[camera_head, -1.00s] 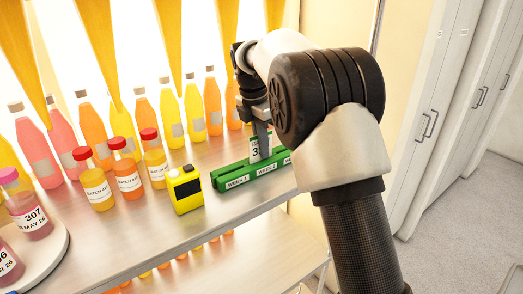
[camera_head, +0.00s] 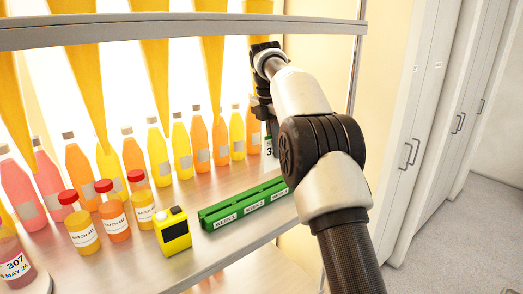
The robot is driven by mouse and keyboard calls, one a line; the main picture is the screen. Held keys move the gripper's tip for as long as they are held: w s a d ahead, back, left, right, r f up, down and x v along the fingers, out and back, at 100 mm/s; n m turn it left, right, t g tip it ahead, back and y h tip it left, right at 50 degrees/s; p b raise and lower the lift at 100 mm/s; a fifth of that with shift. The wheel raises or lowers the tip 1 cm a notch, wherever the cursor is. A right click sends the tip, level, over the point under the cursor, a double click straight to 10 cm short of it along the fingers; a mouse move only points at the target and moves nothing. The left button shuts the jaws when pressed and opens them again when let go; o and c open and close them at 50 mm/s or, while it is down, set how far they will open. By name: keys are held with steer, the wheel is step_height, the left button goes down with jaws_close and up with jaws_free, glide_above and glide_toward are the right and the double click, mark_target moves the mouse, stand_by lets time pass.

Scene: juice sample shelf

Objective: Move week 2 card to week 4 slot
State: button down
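The green card rack (camera_head: 243,203) stands on the shelf board, with white labels WEEK 1, WEEK 2 and WEEK 3 on its front. Its right end, where a week 4 slot would be, is hidden behind my arm. The white card (camera_head: 269,147), with a dark "3" partly showing, hangs upright below my gripper (camera_head: 267,127). My gripper is shut on the card and holds it above and behind the right part of the rack, apart from it. My arm covers part of the card and the fingers.
A yellow device (camera_head: 173,231) stands left of the rack. Red-capped sample bottles (camera_head: 114,213) are further left, and a row of tall juice bottles (camera_head: 159,155) stands behind. An upper shelf edge (camera_head: 180,31) crosses above. The board is clear between rack and tall bottles.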

mark_target(275, 161)
steer(key=shift+f, duration=2.25)
steer(key=shift+f+b, duration=0.5)
steer(key=shift+f, duration=1.45)
steer(key=c, duration=1.9)
jaws_free()
steer(key=shift+c, duration=0.2)
steer(key=shift+r, duration=0.15)
